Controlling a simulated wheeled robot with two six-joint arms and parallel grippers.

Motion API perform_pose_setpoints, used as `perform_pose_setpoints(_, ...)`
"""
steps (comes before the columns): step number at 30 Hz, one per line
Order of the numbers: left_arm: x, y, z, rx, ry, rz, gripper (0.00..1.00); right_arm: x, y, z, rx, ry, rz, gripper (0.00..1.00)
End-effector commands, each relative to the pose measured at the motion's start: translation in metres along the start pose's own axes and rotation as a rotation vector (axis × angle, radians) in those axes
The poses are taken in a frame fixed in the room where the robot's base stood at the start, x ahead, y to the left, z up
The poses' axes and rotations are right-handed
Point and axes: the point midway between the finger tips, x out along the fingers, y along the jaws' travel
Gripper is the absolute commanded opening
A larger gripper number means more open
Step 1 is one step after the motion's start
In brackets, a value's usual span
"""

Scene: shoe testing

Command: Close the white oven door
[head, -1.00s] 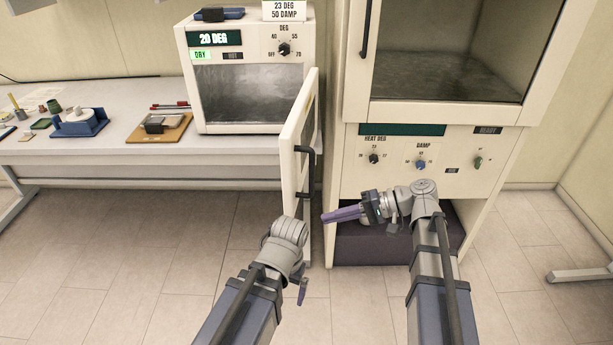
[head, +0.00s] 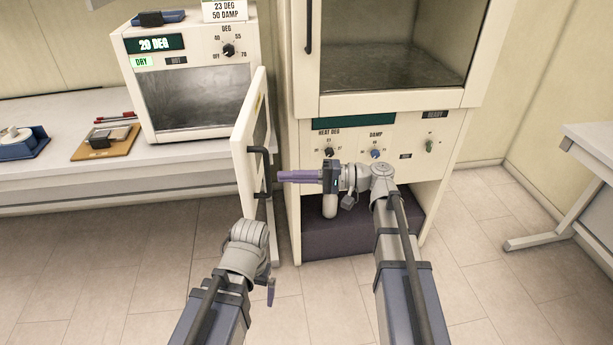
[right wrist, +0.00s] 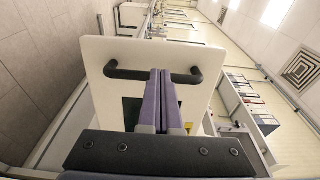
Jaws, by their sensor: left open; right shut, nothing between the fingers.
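The white oven (head: 190,80) stands on the bench at the left of the head view. Its door (head: 243,145) is swung wide open toward me, with a dark bar handle (head: 262,165) on its face. In the right wrist view the door (right wrist: 112,52) faces the camera, its handle (right wrist: 128,74) crossing behind the fingers. My right gripper (head: 282,176) is shut and empty, its purple fingertips pointing left close to the handle; I cannot tell whether they touch it. My left gripper (head: 271,292) hangs low in front of the door, fingers pointing down, its opening mostly hidden by the wrist.
A tall white cabinet (head: 460,98) with knobs stands right of the door, close behind my right arm. The bench (head: 60,185) holds a wooden board (head: 105,142) and a blue device (head: 22,145). A table (head: 585,170) stands at the far right. The floor in front is clear.

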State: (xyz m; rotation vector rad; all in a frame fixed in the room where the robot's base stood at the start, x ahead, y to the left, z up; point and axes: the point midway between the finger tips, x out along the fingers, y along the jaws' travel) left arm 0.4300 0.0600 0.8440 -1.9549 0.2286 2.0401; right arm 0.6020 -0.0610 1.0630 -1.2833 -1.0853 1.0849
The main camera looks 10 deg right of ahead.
Motion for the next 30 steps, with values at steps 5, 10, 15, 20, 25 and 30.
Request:
perform_pose_setpoints(5, 0.0, 0.0, 0.0, 0.0, 0.0, 0.0, 1.0, 0.034, 0.0, 0.001, 0.0, -0.003, 0.0, 0.0)
perform_pose_setpoints(10, 0.0, 0.0, 0.0, 0.0, 0.0, 0.0, 1.0, 0.055, 0.0, 0.0, 0.0, -0.002, 0.0, 0.0)
perform_pose_setpoints(15, 0.0, 0.0, 0.0, 0.0, 0.0, 0.0, 1.0, 0.065, 0.0, 0.0, 0.0, -0.001, 0.0, 0.0)
perform_pose_setpoints(20, 0.0, 0.0, 0.0, 0.0, 0.0, 0.0, 1.0, 0.066, 0.0, 0.0, 0.0, 0.0, 0.0, 0.0)
perform_pose_setpoints(25, 0.0, 0.0, 0.0, 0.0, 0.0, 0.0, 1.0, 0.066, 0.0, 0.0, 0.0, 0.0, 0.0, 0.0)
perform_pose_setpoints(30, 0.0, 0.0, 0.0, 0.0, 0.0, 0.0, 1.0, 0.07, 0.0, 0.001, 0.0, 0.007, 0.0, 0.0)
